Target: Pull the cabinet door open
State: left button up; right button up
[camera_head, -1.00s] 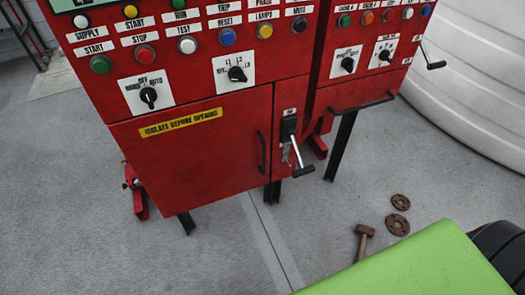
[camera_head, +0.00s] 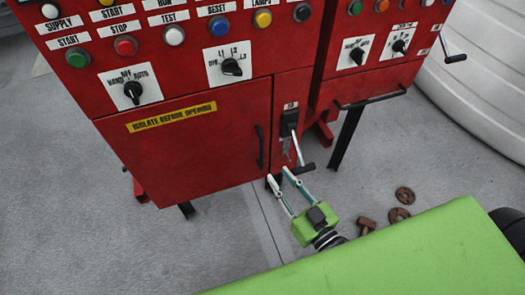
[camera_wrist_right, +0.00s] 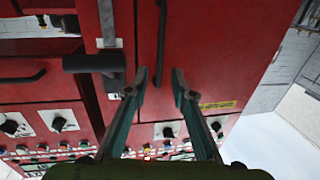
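The red cabinet door (camera_head: 190,155) is closed, with a yellow "ISOLATE BEFORE OPENING" label (camera_head: 172,117) near its top. Its black vertical handle (camera_head: 260,147) is on the door's right side. My right gripper (camera_head: 278,174), green with two pale fingers, is in front of the cabinet, low and a little right of the handle in the head view. It is open and empty. In the right wrist view, upside down, the handle (camera_wrist_right: 161,40) shows beyond the gap between the open fingertips (camera_wrist_right: 160,82); no contact shows. My left gripper is not in view.
A lever switch with a dark grip (camera_head: 308,168) sticks out just right of the door handle; it also shows in the wrist view (camera_wrist_right: 95,63). A second red panel (camera_head: 370,75) stands at right. Rusty flanges (camera_head: 398,215) and a hammer (camera_head: 366,222) lie on the floor.

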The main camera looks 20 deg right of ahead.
send_over(262, 167)
jog(key=shift+w+p, duration=0.3)
jog(key=shift+p, duration=0.05)
grip_shut()
